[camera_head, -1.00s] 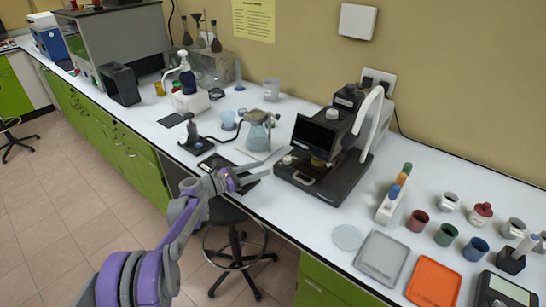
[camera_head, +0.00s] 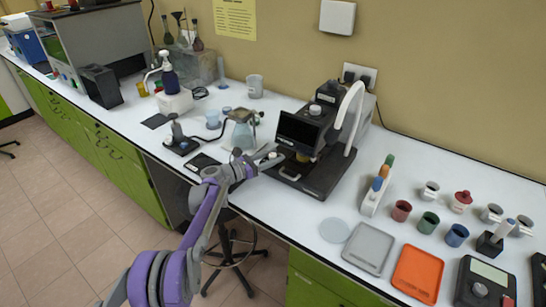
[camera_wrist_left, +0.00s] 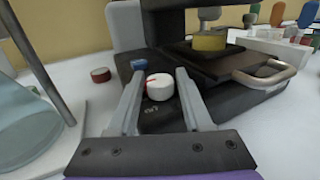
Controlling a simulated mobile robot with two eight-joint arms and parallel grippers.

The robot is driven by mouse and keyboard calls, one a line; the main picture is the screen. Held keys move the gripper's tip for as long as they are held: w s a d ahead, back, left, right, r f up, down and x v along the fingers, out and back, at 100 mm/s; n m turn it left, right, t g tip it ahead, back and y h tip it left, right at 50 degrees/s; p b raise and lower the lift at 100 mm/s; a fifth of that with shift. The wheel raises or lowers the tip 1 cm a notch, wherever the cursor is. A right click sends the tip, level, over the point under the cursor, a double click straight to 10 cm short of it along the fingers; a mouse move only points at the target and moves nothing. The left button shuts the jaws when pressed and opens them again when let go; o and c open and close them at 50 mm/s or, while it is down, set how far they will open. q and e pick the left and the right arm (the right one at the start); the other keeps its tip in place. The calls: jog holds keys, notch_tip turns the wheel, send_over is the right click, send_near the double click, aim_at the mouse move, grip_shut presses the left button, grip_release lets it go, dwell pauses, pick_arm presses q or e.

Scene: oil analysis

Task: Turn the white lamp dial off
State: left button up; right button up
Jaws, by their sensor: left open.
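The white lamp dial (camera_wrist_left: 160,87), a short round knob with a red mark, sits on the front corner of a black base in the left wrist view. In the head view the dial (camera_head: 272,155) is small beside my gripper tips. My left gripper (camera_wrist_left: 160,75) is open, with one finger on each side of the dial. I cannot tell whether either finger touches it. In the head view my left gripper (camera_head: 260,160) reaches to the left front corner of the black instrument (camera_head: 318,172). My right gripper is not in view.
A glass flask on a stand (camera_head: 242,135) is close to the left of my gripper. A blue knob (camera_wrist_left: 139,64) lies just behind the dial, and a red-topped knob (camera_wrist_left: 100,74) is farther left. The instrument's metal handle (camera_wrist_left: 265,75) juts out at right.

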pick_arm(q)
jog(key=shift+c, duration=0.2)
grip_shut()
jog(key=shift+s+f+n+t+y+b, duration=0.1)
jog(key=shift+n+t+y+b, duration=0.85)
jog(key=shift+t, duration=0.45)
jog(key=shift+d+n+t+y, duration=0.1)
jog(key=shift+n+t+y, duration=0.8)
jog(key=shift+n+y, duration=0.05)
jog(key=shift+n+t+y, duration=0.6)
jog(key=shift+n+y, duration=0.1)
jog(key=shift+y, duration=0.2)
jog(key=shift+n+t+y+p, duration=0.8)
jog(key=shift+n+y+p, duration=0.15)
jog(key=shift+y, duration=0.45)
